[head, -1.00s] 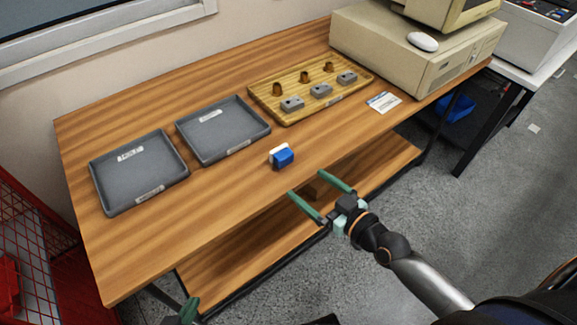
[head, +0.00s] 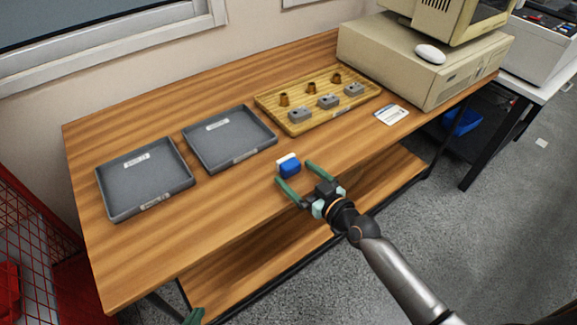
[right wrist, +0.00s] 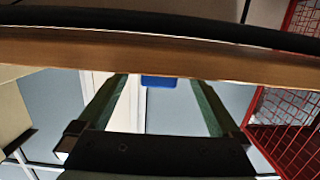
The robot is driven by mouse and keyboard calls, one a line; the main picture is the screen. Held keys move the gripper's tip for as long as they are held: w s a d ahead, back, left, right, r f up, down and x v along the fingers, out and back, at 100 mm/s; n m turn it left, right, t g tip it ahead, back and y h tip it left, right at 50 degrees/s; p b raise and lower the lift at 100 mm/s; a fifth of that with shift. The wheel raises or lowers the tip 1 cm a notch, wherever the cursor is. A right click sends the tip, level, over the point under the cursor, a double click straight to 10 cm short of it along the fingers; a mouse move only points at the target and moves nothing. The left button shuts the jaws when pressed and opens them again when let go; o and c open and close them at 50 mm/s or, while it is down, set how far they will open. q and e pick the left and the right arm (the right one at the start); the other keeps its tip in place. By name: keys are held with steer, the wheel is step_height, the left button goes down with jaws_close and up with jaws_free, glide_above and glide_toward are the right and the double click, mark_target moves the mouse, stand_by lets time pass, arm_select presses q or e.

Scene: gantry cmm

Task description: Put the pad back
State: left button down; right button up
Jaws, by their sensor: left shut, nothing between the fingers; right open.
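The pad is probably the small blue and white block (head: 289,167) on the wooden table near its front edge. My right gripper (head: 293,173) is open and empty, its two green fingers pointing at the block from the front side. In the right wrist view, the block's blue side (right wrist: 160,81) shows between the spread fingers, beyond the tips. I cannot tell whether the fingers touch it. Only a green tip of my left gripper (head: 194,316) shows at the bottom edge of the head view; it is shut and empty.
Two grey labelled trays (head: 146,202) (head: 262,128) lie left of the block. A wooden tray (head: 267,106) holds grey blocks and brass-coloured pieces. A white card (head: 391,114), a beige computer (head: 420,75) and a mouse (head: 430,54) are on the right. The table (head: 235,235) is clear at front left.

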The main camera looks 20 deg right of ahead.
steer(key=shift+x, duration=1.3)
steer(key=shift+d+r, duration=0.1)
steer(key=c, duration=1.6)
